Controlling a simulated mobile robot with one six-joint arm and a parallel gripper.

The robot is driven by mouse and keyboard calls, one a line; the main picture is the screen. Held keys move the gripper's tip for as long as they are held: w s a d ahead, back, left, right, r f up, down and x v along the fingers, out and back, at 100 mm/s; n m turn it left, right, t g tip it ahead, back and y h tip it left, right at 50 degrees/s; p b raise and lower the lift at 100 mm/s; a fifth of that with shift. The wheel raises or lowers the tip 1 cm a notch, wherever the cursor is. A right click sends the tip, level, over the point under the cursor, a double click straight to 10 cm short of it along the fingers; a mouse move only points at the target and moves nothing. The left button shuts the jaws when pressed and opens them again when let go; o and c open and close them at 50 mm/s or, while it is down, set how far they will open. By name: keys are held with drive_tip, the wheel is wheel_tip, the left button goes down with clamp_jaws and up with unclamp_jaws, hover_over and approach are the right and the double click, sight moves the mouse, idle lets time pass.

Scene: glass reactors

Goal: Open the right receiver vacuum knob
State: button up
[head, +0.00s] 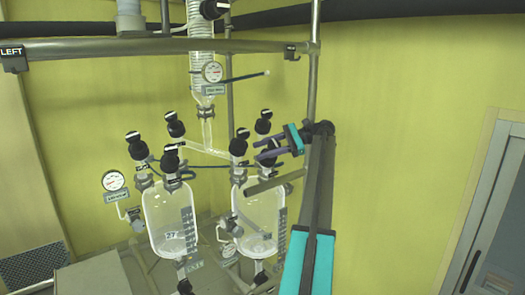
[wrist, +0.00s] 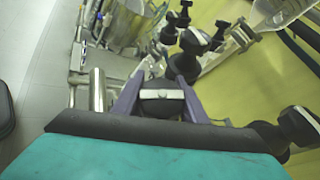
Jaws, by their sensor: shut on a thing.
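The right receiver (head: 258,205) is a clear glass vessel on the right side of the rig in the head view. Black knobs with white marks stand on its top, one at the left (head: 239,143) and one at the back (head: 264,121). My gripper (head: 262,155) reaches in from the right at the receiver's top. In the wrist view, the purple fingers of my gripper (wrist: 160,100) are shut on a black knob (wrist: 162,105) with a pale bar across its face. The fingers partly hide this knob in the head view. I cannot read a label on it.
The left receiver (head: 170,220) stands beside it, with black knobs and a pressure gauge (head: 113,181). A glass column with another gauge (head: 212,72) rises above. A metal rail (head: 150,46) crosses the top. The yellow wall is close behind.

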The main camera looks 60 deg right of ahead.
drive_tip(key=o, duration=0.9)
drive_tip(key=shift+a+f, duration=0.1)
drive_tip(key=shift+a, duration=0.15)
drive_tip(key=shift+c, duration=0.2)
drive_tip(key=shift+o, duration=1)
drive_tip(key=shift+w+a, duration=0.1)
drive_tip(key=shift+a, duration=0.05)
drive_tip(key=shift+r+p, duration=0.3)
